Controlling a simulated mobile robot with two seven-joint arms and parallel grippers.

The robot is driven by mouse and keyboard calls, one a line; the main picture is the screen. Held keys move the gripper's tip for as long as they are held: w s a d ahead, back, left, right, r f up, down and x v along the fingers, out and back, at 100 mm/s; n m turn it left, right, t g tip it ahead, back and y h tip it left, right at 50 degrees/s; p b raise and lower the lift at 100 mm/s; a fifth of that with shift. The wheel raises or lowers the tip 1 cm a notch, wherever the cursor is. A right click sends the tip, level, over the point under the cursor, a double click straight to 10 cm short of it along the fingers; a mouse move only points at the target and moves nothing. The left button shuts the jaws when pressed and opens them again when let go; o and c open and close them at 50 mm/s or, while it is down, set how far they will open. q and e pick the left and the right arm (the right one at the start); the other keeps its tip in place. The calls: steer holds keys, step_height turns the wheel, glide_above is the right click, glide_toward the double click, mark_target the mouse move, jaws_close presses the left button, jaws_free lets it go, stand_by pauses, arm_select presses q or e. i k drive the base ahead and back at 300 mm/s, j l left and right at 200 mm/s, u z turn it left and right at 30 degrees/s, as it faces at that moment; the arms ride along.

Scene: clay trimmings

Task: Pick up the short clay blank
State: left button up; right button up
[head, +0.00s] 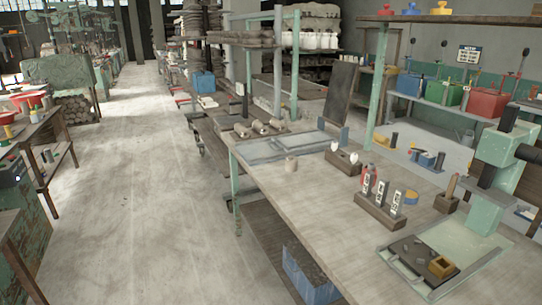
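Several longer beige clay rolls (260,127) lie on the bench behind. Neither of my grippers is in the head view, so their distance from the cylinder does not show.
A wooden block with upright labelled tools (380,211) and a smaller block with white-topped pieces (342,160) stand right of the cylinder. A green press (489,190) and a tray (400,268) are farther right. The floor aisle (130,200) at left is clear.

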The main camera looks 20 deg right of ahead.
mark_target(290, 161)
steer(key=i+z, duration=0.1)
steer(key=i, duration=0.55)
steer(key=i+j+z, duration=0.1)
steer(key=i, duration=0.6)
